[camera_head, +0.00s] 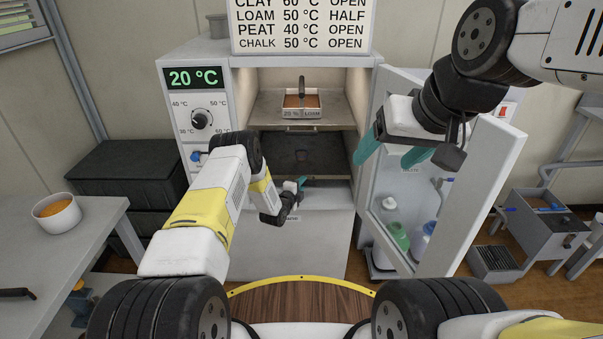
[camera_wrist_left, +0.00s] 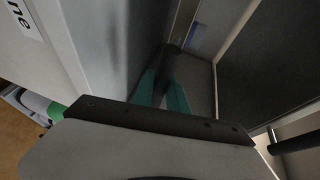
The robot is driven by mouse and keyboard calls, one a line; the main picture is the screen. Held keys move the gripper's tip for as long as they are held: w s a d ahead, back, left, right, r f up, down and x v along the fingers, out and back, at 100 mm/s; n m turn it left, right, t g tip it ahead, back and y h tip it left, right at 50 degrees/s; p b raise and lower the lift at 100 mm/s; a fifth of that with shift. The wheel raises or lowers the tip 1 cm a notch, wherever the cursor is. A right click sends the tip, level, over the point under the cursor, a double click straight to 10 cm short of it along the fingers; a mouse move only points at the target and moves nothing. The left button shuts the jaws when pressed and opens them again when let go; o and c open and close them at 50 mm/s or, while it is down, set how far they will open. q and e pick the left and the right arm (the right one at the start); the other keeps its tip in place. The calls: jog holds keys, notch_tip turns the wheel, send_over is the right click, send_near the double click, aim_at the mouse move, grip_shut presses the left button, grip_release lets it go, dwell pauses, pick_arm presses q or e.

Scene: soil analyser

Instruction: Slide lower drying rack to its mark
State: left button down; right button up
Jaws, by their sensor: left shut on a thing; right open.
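The lower drying rack (camera_head: 330,167) is a dark shelf inside the open oven cabinet, below the upper rack (camera_head: 265,111). My left gripper (camera_head: 302,183) is at the front of the lower rack, low in the cabinet opening. In the left wrist view its teal fingers (camera_wrist_left: 164,82) close together on a dark bar-like part (camera_wrist_left: 172,49), apparently the rack's handle. The rack's mark cannot be made out. My right gripper (camera_head: 393,152) is open and empty, in front of the open cabinet door (camera_head: 485,185).
A tray labelled LOAM (camera_head: 301,112) with brown soil sits on the upper rack. The door, with bottles (camera_head: 396,236) on its inner side, stands open at right. A control panel (camera_head: 197,115) reads 20 °C. A side table (camera_head: 85,232) holds a bowl (camera_head: 57,220).

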pick_arm(q)
jog(key=shift+w+a, duration=0.1)
jog(key=c, duration=1.3)
grip_release()
jog(key=shift+w, duration=0.1)
jog(key=v, duration=0.7)
jog(key=shift+s+a+r, duration=0.1)
jog(key=shift+s, duration=0.25)
jog(key=shift+s, duration=0.1)
